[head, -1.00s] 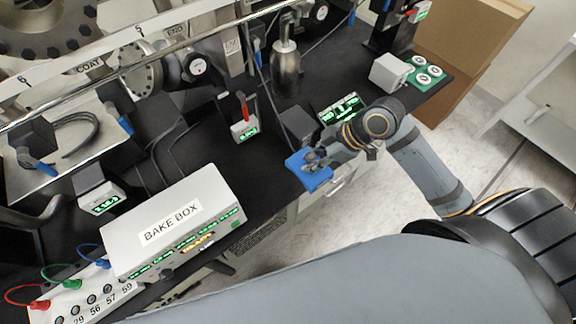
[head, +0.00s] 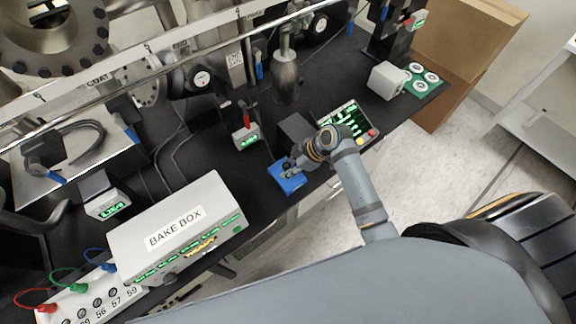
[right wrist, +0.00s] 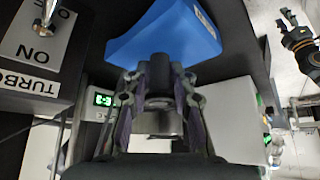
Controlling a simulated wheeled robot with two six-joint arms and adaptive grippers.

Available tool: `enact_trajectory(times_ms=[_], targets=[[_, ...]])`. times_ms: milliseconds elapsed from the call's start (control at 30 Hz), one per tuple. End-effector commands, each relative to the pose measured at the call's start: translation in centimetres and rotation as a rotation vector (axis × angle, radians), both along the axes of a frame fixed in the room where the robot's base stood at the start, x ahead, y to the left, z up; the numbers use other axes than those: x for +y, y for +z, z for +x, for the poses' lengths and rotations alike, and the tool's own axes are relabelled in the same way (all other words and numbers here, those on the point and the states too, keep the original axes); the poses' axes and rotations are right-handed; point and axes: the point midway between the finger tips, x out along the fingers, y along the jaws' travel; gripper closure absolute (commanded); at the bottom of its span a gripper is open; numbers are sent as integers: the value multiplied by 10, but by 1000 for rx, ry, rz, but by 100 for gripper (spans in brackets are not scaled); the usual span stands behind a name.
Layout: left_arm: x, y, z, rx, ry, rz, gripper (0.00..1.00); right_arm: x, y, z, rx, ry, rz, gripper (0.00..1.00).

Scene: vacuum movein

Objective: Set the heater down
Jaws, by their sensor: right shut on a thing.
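The heater appears as a blue block (head: 287,178) near the front edge of the black bench (head: 215,160) in the head view. My right gripper (head: 289,169) is shut on it from above. In the right wrist view, the blue block (right wrist: 165,32) sits at the fingertips of my right gripper (right wrist: 160,68), with a small pale label on one side. I cannot tell whether its underside touches the bench.
The white BAKE BOX (head: 178,228) stands to the left of the block. A control panel with a green-lit screen (head: 343,120) lies behind my right wrist. A small box with a red lever (head: 246,136) is further back. Dark bench surface is clear left of the block.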

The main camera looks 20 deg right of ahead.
Motion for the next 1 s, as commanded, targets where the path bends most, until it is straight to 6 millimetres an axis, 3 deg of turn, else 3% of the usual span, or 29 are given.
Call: enact_trajectory(times_ms=[267,300,467,833,1000], targets=[[0,-1,0,0,0,0,60,0,-2,0,-1,-1,1,100],[0,-1,0,0,0,0,60,0,-3,0,-1,-1,0,73],[0,-1,0,0,0,0,60,0,-2,0,0,0,0,52],[0,-2,0,0,0,0,60,-4,2,-1,-2,-1,-2,52],[0,-7,0,0,0,0,60,-22,30,-8,-5,1,-7,52]])
